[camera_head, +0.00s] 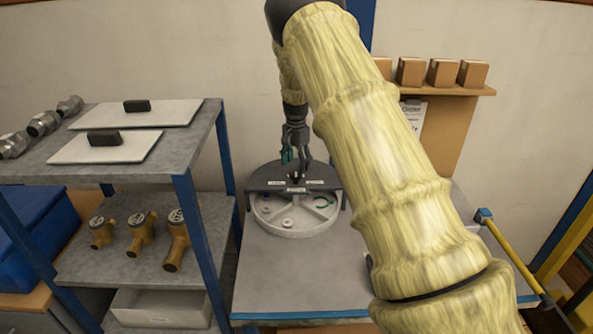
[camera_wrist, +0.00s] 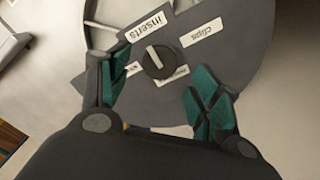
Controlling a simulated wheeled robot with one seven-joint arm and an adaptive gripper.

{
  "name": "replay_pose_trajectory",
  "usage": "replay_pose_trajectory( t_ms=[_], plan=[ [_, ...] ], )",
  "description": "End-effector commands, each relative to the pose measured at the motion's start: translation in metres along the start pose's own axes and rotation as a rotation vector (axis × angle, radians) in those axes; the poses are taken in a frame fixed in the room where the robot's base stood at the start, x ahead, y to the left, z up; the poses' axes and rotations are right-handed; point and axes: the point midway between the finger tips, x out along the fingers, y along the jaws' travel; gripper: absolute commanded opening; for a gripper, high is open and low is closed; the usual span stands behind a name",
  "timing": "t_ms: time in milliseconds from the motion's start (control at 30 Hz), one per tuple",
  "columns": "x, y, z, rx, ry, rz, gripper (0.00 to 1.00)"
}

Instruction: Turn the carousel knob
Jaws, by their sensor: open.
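The carousel (camera_head: 291,219) is a round, light tray with compartments on the grey bench, its back half under a dark cover plate (camera_head: 262,179). In the wrist view the cover plate (camera_wrist: 225,60) carries white labels, among them "inserts" (camera_wrist: 151,24) and "clips" (camera_wrist: 202,35). The round black knob (camera_wrist: 159,61) with a pale pointer line sits between the labels; the pointer is tilted up and left. My gripper (camera_wrist: 165,85) is open, its teal-padded fingers to either side of and short of the knob. In the head view my gripper (camera_head: 296,160) points down over the cover plate.
A grey shelf (camera_head: 140,172) at left holds white panels, metal fittings and brass meters (camera_head: 141,232). A wall shelf (camera_head: 445,90) with small brown boxes is at back right. A yellow bar (camera_head: 515,262) runs along the bench's right side. The front bench top (camera_head: 285,275) is clear.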

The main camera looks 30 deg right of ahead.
Motion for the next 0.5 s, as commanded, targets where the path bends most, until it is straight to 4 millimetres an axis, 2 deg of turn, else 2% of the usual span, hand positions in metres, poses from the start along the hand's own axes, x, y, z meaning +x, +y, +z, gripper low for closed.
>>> replay_pose_trajectory(
  t_ms=[100,300,500],
  plan=[
    [-0.025,0.000,-0.001,-0.001,0.002,-0.002,0.63],
    [-0.057,0.001,-0.001,0.000,0.001,-0.001,0.63],
    [-0.076,0.001,-0.001,0.001,0.000,0.000,0.63]
  ],
)
